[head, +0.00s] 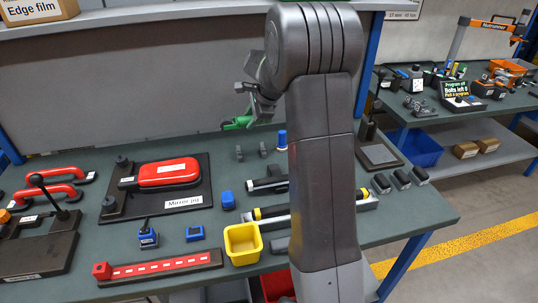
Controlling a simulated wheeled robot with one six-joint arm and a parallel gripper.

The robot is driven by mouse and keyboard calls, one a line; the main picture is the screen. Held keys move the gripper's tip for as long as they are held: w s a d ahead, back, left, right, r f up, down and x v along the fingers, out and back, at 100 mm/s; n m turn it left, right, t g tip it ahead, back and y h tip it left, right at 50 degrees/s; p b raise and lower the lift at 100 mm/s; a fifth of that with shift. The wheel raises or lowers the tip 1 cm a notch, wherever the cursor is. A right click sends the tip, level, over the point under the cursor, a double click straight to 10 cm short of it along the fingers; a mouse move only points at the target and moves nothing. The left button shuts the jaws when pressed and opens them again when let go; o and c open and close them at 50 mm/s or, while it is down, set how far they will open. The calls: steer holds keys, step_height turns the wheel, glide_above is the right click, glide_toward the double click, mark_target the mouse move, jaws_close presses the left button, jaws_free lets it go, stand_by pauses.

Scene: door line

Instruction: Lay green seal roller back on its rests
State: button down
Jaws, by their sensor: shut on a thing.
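The green seal roller (234,124) is held up in the air above the back of the bench. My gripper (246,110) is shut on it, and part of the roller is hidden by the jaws. Two small dark grey uprights, which look like the rests (239,153), stand on the bench below and slightly right of the roller, a small gap between them. The second upright (263,149) stands close to my arm in the picture. Nothing lies across them.
A blue-topped bottle (281,140) stands just right of the rests. A red mirror housing (169,172) sits on a black jig at left. A yellow bin (242,243), blue block (227,200) and yellow-ended bar (270,215) stand nearer. My arm hides part of the bench.

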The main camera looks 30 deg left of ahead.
steer(key=shift+a+f+y, duration=0.15)
steer(key=shift+a+f, duration=0.1)
steer(key=shift+a, duration=0.25)
steer(key=shift+a+f+y, duration=0.15)
steer(key=shift+a+f, duration=0.1)
steer(key=shift+a, duration=0.25)
steer(key=shift+f, duration=0.1)
step_height(320, 180, down, 9)
steer(key=shift+s+f+p, duration=0.1)
steer(key=shift+f+p, duration=0.05)
steer(key=shift+p, duration=0.15)
steer(key=shift+f, duration=0.1)
steer(key=c, duration=1)
jaws_free()
steer(key=shift+f+b, duration=0.2)
steer(key=shift+b, duration=0.2)
steer(key=b+v, duration=0.1)
steer(key=v, duration=1.3)
steer(key=shift+d+f, duration=0.1)
